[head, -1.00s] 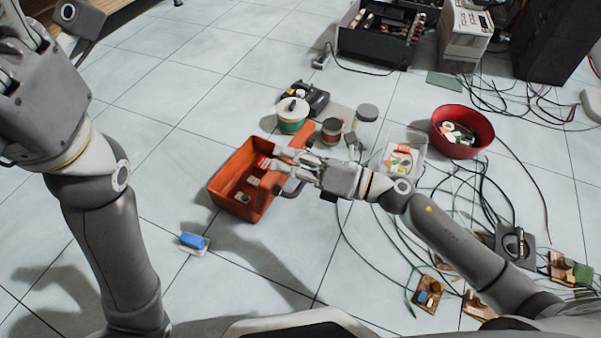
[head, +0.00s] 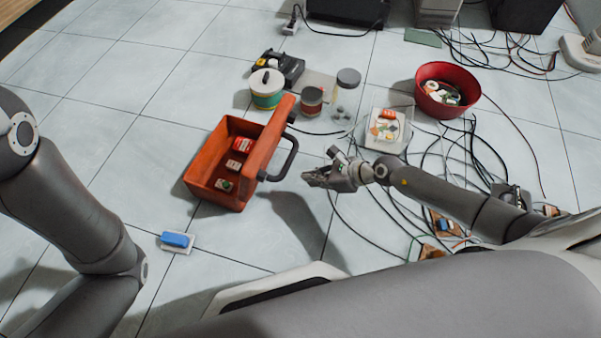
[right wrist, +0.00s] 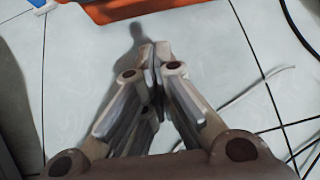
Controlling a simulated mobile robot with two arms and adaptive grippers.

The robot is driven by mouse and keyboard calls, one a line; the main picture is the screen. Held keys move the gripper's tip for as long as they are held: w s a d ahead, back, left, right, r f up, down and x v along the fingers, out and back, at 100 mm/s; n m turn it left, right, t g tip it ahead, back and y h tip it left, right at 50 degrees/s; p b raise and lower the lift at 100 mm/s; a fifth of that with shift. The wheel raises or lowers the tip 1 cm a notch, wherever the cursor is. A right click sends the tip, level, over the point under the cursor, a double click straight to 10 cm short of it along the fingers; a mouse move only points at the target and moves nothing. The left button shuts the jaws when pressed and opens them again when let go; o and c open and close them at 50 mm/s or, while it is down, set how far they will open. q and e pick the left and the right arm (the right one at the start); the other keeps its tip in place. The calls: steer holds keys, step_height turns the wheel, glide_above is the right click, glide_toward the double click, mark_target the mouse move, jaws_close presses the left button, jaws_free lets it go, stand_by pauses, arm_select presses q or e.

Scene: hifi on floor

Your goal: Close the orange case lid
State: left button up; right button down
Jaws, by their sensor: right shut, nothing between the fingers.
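The orange case (head: 217,195) stands open on the tiled floor in the head view, with a red item and several small parts inside. Its orange lid (head: 266,143) stands raised along the right side, with a dark handle (head: 287,160) sticking out to the right. My right gripper (head: 306,179) is shut and empty, just right of the case and apart from the handle. In the right wrist view its fingertips (right wrist: 155,52) meet above bare floor, and part of the orange case (right wrist: 125,8) shows at the top edge. My left gripper is out of view; only its arm shows.
Behind the case stand a green-and-white tub (head: 267,92), a small dark jar (head: 311,101) and a clear jar (head: 345,95). A red bowl (head: 428,104) and loose cables lie right. A blue block (head: 176,240) lies front left. Floor left of the case is clear.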

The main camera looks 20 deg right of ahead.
steer(key=b+x, duration=0.1)
steer(key=x, duration=0.2)
steer(key=shift+a+f+b, duration=0.15)
steer(key=shift+f+b, duration=0.15)
steer(key=shift+b, duration=0.05)
steer(key=r, duration=0.4)
steer(key=shift+w+a+r, duration=0.25)
steer(key=shift+w+a, duration=0.15)
steer(key=shift+r, duration=0.1)
